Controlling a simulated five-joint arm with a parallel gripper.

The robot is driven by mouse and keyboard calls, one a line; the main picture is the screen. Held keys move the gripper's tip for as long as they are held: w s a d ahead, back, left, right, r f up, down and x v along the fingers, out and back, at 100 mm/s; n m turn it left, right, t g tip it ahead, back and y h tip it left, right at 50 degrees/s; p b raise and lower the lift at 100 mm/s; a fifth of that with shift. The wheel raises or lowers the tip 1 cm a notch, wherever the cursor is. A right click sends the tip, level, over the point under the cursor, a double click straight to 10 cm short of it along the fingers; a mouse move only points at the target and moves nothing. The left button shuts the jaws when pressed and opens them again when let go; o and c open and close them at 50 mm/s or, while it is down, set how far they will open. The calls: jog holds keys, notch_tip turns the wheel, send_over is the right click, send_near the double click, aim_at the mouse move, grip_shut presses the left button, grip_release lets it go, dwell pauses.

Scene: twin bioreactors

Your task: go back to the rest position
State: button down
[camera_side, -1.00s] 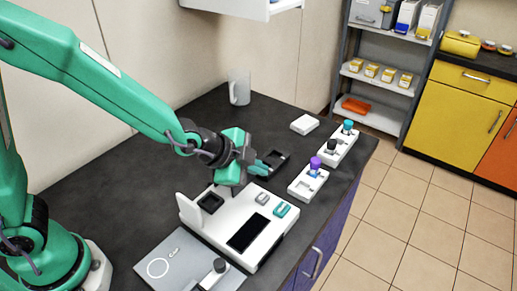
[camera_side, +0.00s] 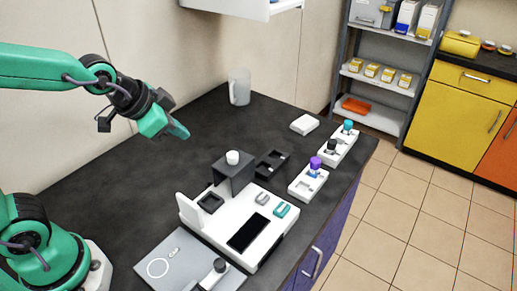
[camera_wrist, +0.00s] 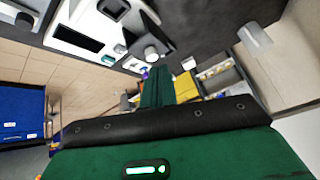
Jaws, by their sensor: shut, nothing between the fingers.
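My gripper (camera_side: 177,130) is raised in the air over the left part of the dark bench top, apart from everything on it. Its fingers are closed together with nothing between them. In the wrist view the green gripper (camera_wrist: 157,88) points out over the bench toward the far shelves. My arm is bent, with its forearm held high on the left of the side view.
A white device (camera_side: 270,213) with a dark screen stands on the bench, with a dark box with a white knob (camera_side: 233,172) behind it. White holders with purple (camera_side: 315,163) and teal (camera_side: 347,126) knobs stand to the right. A clear mug (camera_side: 239,88) stands at the back.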

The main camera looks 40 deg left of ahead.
jog(key=s+a+r+n, duration=0.1)
jog(key=s+a+n, duration=0.1)
jog(key=s, duration=0.3)
jog(key=s+a+r+n+g+y, duration=0.1)
jog(key=s+a+n, duration=0.2)
jog(key=s, duration=0.2)
jog(key=shift+a+r, duration=0.25)
jog(key=shift+r, duration=0.1)
dwell(0.3)
